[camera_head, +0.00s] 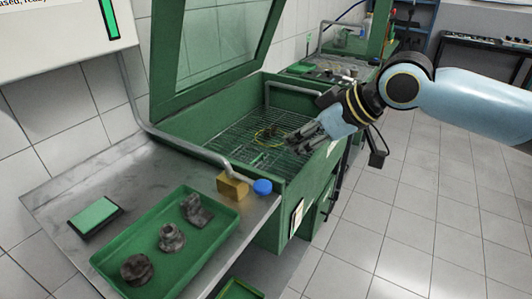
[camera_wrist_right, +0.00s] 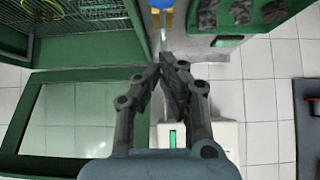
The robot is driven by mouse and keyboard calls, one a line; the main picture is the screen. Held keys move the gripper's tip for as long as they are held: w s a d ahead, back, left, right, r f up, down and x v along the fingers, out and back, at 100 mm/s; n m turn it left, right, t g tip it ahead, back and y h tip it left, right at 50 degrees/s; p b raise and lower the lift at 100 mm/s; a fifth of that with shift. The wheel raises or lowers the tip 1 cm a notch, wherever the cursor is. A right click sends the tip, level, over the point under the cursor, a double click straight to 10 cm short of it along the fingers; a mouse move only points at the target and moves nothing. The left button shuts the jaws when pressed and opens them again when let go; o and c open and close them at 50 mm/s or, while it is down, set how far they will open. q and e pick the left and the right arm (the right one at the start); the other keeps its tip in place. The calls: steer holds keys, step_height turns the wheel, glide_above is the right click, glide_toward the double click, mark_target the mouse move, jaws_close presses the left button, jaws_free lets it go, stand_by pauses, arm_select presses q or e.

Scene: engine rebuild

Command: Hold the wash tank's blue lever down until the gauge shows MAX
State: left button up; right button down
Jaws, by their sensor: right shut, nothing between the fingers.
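The wash tank (camera_head: 275,85) is an open green basin with a wire grid and a raised green-framed glass lid. The blue lever knob (camera_head: 263,187) sits beside a brass-coloured block (camera_head: 232,186) at the tank's near left corner. It also shows at the top edge of the wrist view (camera_wrist_right: 161,4). My right gripper (camera_head: 303,140) is shut and empty above the tank's right side, apart from the knob. A white panel with a green bar (camera_head: 110,18) is cut off at top left; which part is the gauge and any MAX mark cannot be told. My left gripper is out of view.
A metal bench at left holds a green tray (camera_head: 207,252) with dark, grimy parts and a green pad (camera_head: 95,217). A grey pipe (camera_head: 180,143) runs along the tank's left edge. Tiled floor at right is clear.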

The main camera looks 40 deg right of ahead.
steer(key=shift+w+a, duration=0.1)
stand_by(0.3)
glide_above(266, 184)
step_height(266, 184, down, 7)
steer(key=shift+w+a+r, duration=0.1)
steer(key=shift+f+p, duration=0.3)
steer(key=shift+f, duration=1.75)
